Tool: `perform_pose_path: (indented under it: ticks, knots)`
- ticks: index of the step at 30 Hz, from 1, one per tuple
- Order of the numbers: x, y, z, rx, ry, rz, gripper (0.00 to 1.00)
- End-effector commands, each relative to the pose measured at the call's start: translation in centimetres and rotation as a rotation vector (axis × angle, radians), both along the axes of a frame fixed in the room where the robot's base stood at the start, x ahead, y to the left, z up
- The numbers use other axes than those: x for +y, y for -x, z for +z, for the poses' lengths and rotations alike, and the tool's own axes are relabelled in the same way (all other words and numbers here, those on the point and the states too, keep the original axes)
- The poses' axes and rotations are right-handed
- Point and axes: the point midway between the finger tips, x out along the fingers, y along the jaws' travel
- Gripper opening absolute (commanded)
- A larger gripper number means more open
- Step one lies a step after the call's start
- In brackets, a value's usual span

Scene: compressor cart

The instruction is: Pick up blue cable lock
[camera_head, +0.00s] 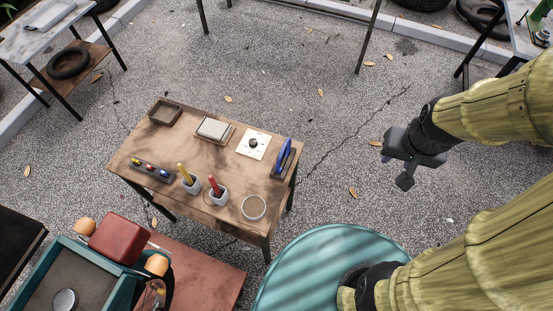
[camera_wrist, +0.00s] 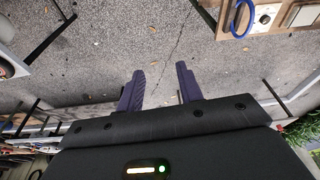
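The blue cable lock (camera_head: 283,155) is at the right end of the wooden table in the head view, standing on edge in or against a small holder. In the wrist view, the blue lock (camera_wrist: 238,27) shows as a loop near the top right, at the table's edge. My gripper (camera_head: 405,181) is in the air to the right of the table, well apart from the lock. In the wrist view, my gripper (camera_wrist: 160,84) has its two fingers spread with nothing between them, so it is open and empty.
The wooden table (camera_head: 170,143) also holds a white plate with a black knob (camera_head: 253,144), a grey block (camera_head: 213,128), cups with yellow and red handles, and a round dish (camera_head: 254,207). A teal round surface (camera_head: 320,265) stands in front. Clear pavement lies between table and gripper.

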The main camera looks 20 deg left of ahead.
Motion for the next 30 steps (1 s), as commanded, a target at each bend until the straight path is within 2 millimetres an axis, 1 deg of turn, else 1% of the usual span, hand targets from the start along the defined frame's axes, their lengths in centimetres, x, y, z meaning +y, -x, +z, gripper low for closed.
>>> perform_pose_path:
  ticks: [6,7,9,11,14,17,21,24,27,30]
  knots:
    - [0.0,0.0,0.0,0.0,0.0,-0.001,0.36]
    - [0.0,0.0,0.0,0.0,0.0,-0.001,0.4]
    - [0.1,-0.1,-0.1,-0.002,-0.002,0.0,0.4]
    - [0.5,-0.3,-0.3,-0.006,-0.007,0.004,0.4]
    - [1.9,-1.1,-1.3,-0.023,-0.028,0.011,0.4]
    - [4.4,-2.4,-2.8,-0.051,-0.06,0.018,0.4]
    - [9.1,-4.4,-5.5,-0.108,-0.106,0.026,0.4]
    - [12.3,-5.5,-7.6,-0.151,-0.124,0.021,0.4]
    - [15.3,-6.2,-9.6,-0.197,-0.128,0.017,0.4]
    - [18.2,-6.5,-11.7,-0.245,-0.119,0.009,0.4]
